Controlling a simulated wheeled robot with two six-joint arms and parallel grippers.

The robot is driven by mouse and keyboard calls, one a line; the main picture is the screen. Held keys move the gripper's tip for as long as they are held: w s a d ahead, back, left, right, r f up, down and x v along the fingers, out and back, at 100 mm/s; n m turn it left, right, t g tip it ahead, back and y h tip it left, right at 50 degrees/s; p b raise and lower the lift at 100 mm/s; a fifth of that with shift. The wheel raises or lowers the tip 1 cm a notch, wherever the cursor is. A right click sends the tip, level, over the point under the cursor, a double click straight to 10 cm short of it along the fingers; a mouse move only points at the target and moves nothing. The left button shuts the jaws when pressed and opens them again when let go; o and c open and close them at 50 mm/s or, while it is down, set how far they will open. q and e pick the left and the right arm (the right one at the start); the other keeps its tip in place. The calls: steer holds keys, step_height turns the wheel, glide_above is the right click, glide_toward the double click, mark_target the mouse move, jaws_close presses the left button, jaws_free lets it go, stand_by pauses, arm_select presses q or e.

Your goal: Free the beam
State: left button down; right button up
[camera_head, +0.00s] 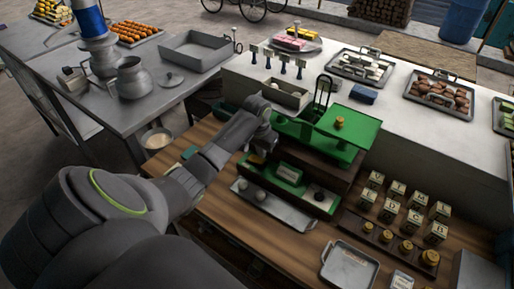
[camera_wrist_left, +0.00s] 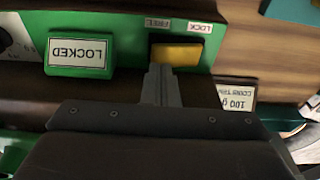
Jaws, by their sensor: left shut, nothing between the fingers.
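The green balance scale (camera_head: 350,126) stands on the wooden counter, with a flat green pan and a green front panel. In the left wrist view a yellow lever (camera_wrist_left: 178,54) sits in a dark slot of that panel, below small upside-down labels FREE and LOCK. A green block with a white sign reading LOCKED (camera_wrist_left: 80,50) is left of it; the sign also shows in the head view (camera_head: 289,173). My left gripper (camera_wrist_left: 162,72) is shut and empty, its fingertips at the yellow lever's near edge; contact is unclear. My right gripper is out of view.
A metal tray (camera_head: 272,207) lies in front of the scale. Several labelled boxes (camera_head: 391,210) and brass weights (camera_head: 406,246) stand to the right. A tag reading 100 g (camera_wrist_left: 232,95) is right of my fingers. A square metal pan (camera_head: 349,268) is at the front.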

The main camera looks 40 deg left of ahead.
mark_target(261, 161)
arm_select(q)
steer(key=shift+f+b, duration=0.45)
steer(key=shift+f, duration=0.7)
stand_by(0.9)
steer(key=shift+r, duration=0.1)
step_height(261, 161, up, 3)
steer(key=shift+f+p, duration=0.15)
steer(key=shift+p, duration=1.05)
steer(key=shift+r, duration=2.1)
